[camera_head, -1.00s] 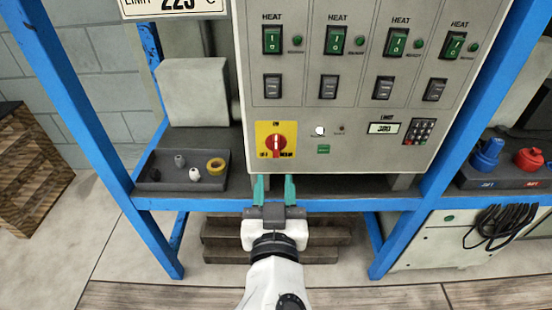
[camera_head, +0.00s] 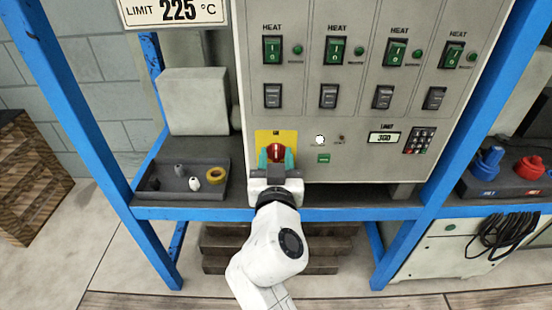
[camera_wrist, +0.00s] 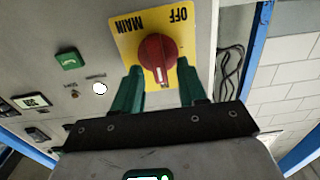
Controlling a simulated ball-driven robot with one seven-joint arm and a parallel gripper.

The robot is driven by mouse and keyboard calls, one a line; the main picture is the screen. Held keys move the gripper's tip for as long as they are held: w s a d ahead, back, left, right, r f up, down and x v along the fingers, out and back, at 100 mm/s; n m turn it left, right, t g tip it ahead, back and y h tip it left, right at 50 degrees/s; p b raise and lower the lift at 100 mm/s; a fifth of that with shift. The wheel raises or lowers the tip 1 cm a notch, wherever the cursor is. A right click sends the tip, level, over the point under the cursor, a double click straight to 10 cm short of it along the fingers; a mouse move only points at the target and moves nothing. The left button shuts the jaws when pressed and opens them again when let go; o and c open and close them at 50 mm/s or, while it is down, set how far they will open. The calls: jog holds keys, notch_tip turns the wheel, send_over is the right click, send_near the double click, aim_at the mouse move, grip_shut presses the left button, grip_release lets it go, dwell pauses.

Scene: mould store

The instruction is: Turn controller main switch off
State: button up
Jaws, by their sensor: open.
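The main switch is a red rotary knob (camera_head: 276,152) on a yellow plate (camera_head: 262,136), low on the left of the grey controller panel (camera_head: 350,160). In the wrist view the red knob (camera_wrist: 157,59) shows a pale pointer line, and the yellow plate (camera_wrist: 128,45) bears the words MAIN and OFF, seen upside down. My gripper (camera_head: 276,160) is open in front of the plate, its green fingers on either side of the knob in the head view. In the wrist view my gripper (camera_wrist: 163,85) has a visible gap between each finger and the knob. I cannot tell how deep the fingertips reach.
Green heat switches (camera_head: 335,50) and grey rockers (camera_head: 328,96) sit above. A display (camera_head: 385,138) and keypad (camera_head: 419,137) are to the right. A dark tray (camera_head: 180,197) with small parts stands left on the blue-framed shelf (camera_head: 330,213). Blue posts (camera_head: 85,130) flank the panel.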

jog(key=shift+c, duration=0.3)
grip_shut()
jog(key=n, duration=0.4)
jog(key=shift+a+n+p, duration=0.25)
jog(key=shift+n+p, duration=0.05)
jog(key=n, duration=0.2)
jog(key=n+p, duration=0.1)
jog(key=n, duration=0.1)
jog(key=shift+a+f, duration=0.2)
jog(key=n, duration=0.2)
jog(key=n+p, duration=0.1)
jog(key=n, duration=0.1)
jog(key=n+p, duration=0.1)
jog(key=shift+a+f+n, duration=0.2)
jog(key=shift+f+n, duration=0.05)
jog(key=shift+n, duration=0.15)
jog(key=shift+f+n+p, duration=0.25)
jog(key=shift+n+p, duration=0.3)
jog(key=shift+n, duration=1.25)
